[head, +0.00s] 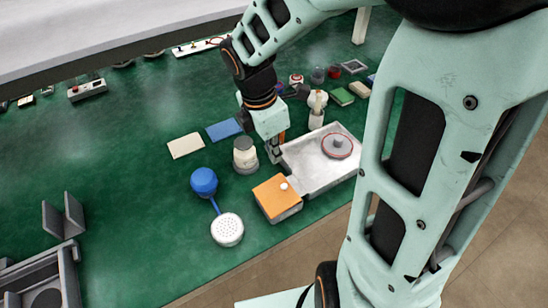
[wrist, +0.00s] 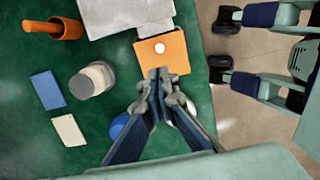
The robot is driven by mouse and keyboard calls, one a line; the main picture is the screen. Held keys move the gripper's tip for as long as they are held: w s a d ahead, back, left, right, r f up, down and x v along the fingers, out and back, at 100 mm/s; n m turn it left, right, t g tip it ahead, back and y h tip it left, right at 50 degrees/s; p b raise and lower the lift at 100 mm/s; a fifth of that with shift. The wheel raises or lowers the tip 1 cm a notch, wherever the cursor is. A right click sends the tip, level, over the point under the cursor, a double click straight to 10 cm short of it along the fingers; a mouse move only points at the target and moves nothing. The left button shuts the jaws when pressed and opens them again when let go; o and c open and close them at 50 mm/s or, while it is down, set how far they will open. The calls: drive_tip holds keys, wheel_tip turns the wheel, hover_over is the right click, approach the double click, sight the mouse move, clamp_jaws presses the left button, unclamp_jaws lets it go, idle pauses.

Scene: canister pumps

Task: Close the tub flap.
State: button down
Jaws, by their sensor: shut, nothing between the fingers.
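The tub is a small box with an orange flap (head: 275,194) that carries a white round knob (head: 284,186). The flap lies across the box's top in the head view; I cannot tell whether a small gap is left under it. A grey side wall shows below its front edge. The orange flap also shows in the wrist view (wrist: 172,62), with the white knob near its middle. My gripper (head: 275,157) is shut and empty, pointing down just behind the tub. In the wrist view my fingertips (wrist: 158,74) overlap the flap's near edge; contact cannot be told.
A grey tray (head: 310,164) with a red-rimmed round part (head: 337,146) adjoins the tub's right. A blue ball (head: 204,181) and a white perforated disc (head: 227,229) lie left of the tub.

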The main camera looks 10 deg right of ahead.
sight(286, 184)
drive_tip(key=f, duration=0.4)
drive_tip(key=d+f+b, duration=0.1)
drive_tip(key=f, duration=0.3)
drive_tip(key=d+f+b, duration=0.1)
drive_tip(key=f, duration=0.4)
drive_tip(key=shift+w+d, duration=0.15)
drive_tip(key=shift+w, duration=0.15)
drive_tip(key=shift+d+r+p, duration=0.1)
drive_tip(key=shift+r+p, duration=0.05)
drive_tip(key=shift+p, duration=0.35)
drive_tip(key=shift+w+d+f+y+p, duration=0.1)
drive_tip(key=shift+d+f+y+p, duration=0.1)
drive_tip(key=shift+y+p, duration=0.55)
drive_tip(key=shift+w+d+f+p, duration=0.15)
drive_tip(key=shift+d+f+p, duration=0.15)
drive_tip(key=shift+f, duration=0.4)
drive_tip(key=shift+r, duration=0.1)
